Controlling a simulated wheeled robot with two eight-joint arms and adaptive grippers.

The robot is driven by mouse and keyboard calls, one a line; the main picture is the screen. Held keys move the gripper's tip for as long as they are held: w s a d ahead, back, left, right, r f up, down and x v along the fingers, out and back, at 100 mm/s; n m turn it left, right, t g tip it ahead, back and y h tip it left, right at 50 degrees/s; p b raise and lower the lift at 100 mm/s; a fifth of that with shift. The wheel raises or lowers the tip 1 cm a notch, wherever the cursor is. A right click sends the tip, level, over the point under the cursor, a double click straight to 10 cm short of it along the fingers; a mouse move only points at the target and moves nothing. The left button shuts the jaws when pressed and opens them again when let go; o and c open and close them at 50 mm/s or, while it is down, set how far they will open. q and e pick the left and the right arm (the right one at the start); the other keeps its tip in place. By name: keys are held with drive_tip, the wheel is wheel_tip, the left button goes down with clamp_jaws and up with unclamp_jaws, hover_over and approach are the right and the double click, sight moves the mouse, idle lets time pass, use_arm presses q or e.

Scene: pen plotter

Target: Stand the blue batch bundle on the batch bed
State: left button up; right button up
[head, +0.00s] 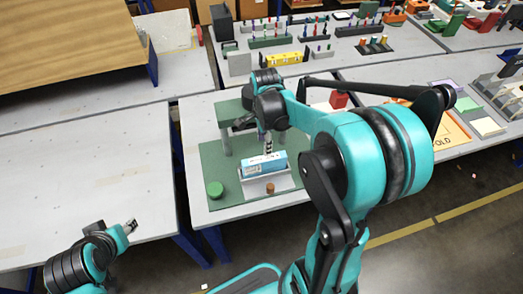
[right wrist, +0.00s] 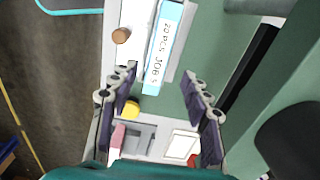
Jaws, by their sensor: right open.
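The blue batch bundle (head: 263,164) is a light-blue and white block with printed lettering. It appears on or just above the white batch bed (head: 283,184); contact underneath is hidden. The right wrist view shows the bundle (right wrist: 163,45) lettered "20 PCS JOBS", its near end close to the fingertips. My right gripper (right wrist: 160,84) is open, its two dark fingers apart on either side of that near end. In the head view my right gripper (head: 267,144) is directly above and behind the bundle. My left gripper (head: 131,226) is at lower left, far from the bundle; its finger gap is unclear.
The left table (head: 90,190) is bare.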

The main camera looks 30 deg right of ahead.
drive_tip(key=s+a+r+n+t, duration=0.3)
drive_tip(key=s+a+n, duration=0.2)
drive_tip(key=n, duration=0.5)
drive_tip(key=s+a+r+n+t, duration=0.3)
drive_tip(key=s+a+n+t, duration=0.1)
drive_tip(key=n, duration=0.6)
drive_tip(key=shift+s+a+r, duration=0.4)
drive_tip(key=shift+s+a, duration=0.35)
drive_tip(key=shift+s, duration=0.25)
drive_tip(key=shift+f, duration=0.1)
